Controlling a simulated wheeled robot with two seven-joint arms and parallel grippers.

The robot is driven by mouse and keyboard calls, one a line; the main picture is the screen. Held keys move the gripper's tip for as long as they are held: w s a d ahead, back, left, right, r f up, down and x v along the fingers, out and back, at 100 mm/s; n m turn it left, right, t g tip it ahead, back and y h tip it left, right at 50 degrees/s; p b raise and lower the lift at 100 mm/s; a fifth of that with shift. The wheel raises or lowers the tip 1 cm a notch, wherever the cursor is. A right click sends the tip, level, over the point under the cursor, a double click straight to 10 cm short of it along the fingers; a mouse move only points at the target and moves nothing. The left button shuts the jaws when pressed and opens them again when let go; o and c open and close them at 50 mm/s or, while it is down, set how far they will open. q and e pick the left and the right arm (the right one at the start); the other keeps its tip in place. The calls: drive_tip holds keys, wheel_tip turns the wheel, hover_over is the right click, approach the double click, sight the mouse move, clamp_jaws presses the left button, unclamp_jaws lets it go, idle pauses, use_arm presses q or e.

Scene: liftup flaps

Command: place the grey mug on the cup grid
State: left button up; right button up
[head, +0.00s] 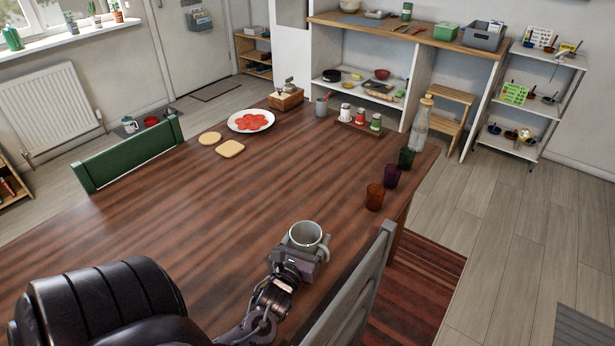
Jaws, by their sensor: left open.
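The grey mug (308,234) stands upright on the wooden table near its front right edge, its open top facing up and its handle to the right. My left gripper (298,258) is right at the near side of the mug, overlapping its lower part in the head view. Its jaws are open, but the fingers are mostly hidden, and I cannot tell whether they touch the mug. My right gripper is not in view. I cannot make out a cup grid for certain in this view.
The table (220,205) is clear at its middle. Dark glasses (375,197) and a bottle (421,124) line the right edge. A plate (251,121), spice jars (360,117) and a small grey cup (321,106) stand at the back. A grey chair back (350,290) rises close right of my gripper.

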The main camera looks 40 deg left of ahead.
use_arm(q)
drive_tip(key=c, duration=0.9)
drive_tip(key=shift+r, duration=0.1)
